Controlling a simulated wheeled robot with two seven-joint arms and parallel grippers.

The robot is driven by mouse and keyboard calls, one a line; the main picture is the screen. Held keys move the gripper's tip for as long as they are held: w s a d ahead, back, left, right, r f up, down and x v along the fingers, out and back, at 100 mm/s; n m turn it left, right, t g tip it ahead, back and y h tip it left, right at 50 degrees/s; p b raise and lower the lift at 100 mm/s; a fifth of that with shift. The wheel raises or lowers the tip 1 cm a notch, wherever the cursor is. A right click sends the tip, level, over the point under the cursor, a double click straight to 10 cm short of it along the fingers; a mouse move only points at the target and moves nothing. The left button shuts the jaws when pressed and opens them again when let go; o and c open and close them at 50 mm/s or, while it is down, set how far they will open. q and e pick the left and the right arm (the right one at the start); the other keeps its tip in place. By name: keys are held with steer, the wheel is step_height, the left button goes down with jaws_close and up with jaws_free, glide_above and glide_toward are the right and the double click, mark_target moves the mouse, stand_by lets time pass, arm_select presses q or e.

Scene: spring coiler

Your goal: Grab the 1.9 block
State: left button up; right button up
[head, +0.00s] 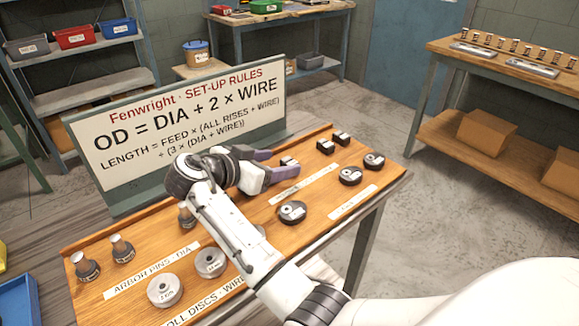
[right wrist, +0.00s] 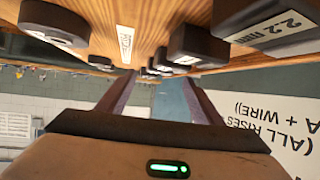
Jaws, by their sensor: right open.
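A row of dark blocks with white labels runs along the back of the wooden table. One block (head: 289,160) shows by the fingertips of my right gripper (head: 276,164), with two more blocks (head: 325,146) (head: 341,138) to its right. In the upside-down right wrist view, the nearest block (right wrist: 262,28) reads 2.2, and another block (right wrist: 195,45) and several smaller ones lie beyond. Their labels are unreadable, so I cannot tell which is the 1.9 block. My right gripper also shows there (right wrist: 160,95), open, with nothing between its fingers. My left gripper is out of view.
A rules sign (head: 185,125) stands behind the table, close to my right gripper. Round dark pieces (head: 293,211) (head: 350,175) (head: 374,161) lie in front of the blocks. Grey roll discs (head: 165,290) and arbor pins (head: 122,249) stand at the left.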

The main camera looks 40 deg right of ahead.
mark_target(290, 161)
steer(key=x, duration=0.3)
steer(key=shift+d+f+b, duration=0.2)
steer(key=shift+d+b, duration=0.05)
steer(key=shift+b, duration=0.15)
steer(key=shift+r, duration=0.1)
steer(key=c, duration=1.3)
